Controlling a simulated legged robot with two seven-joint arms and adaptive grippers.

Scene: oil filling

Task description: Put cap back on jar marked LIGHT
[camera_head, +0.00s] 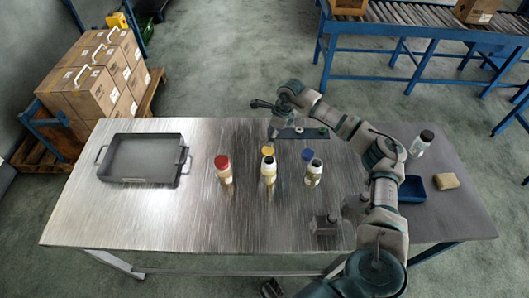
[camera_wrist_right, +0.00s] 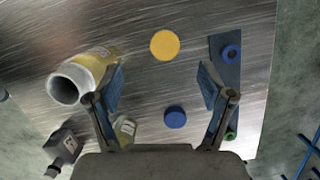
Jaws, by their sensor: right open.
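A jar with an open pale rim and yellow label (camera_wrist_right: 80,80) shows at the left of the right wrist view; it seems to be the middle jar (camera_head: 268,171) in the head view. A yellow cap (camera_wrist_right: 164,44) and a blue cap (camera_wrist_right: 174,117) lie on the table; in the head view, they are behind the middle and right jars. The right jar (camera_head: 313,174) has a dark top. A jar with a red cap (camera_head: 223,168) stands left. No word LIGHT is readable. My right gripper (camera_wrist_right: 160,88) is open and empty above the table, beyond the jars. My left gripper is not in view.
A dark strip (camera_wrist_right: 224,85) holds another blue cap (camera_wrist_right: 231,52) and a green one. A grey tray (camera_head: 145,158) is at the left. A dark-capped bottle (camera_head: 421,143), a blue bin (camera_head: 412,189) and a sponge (camera_head: 446,181) stand right.

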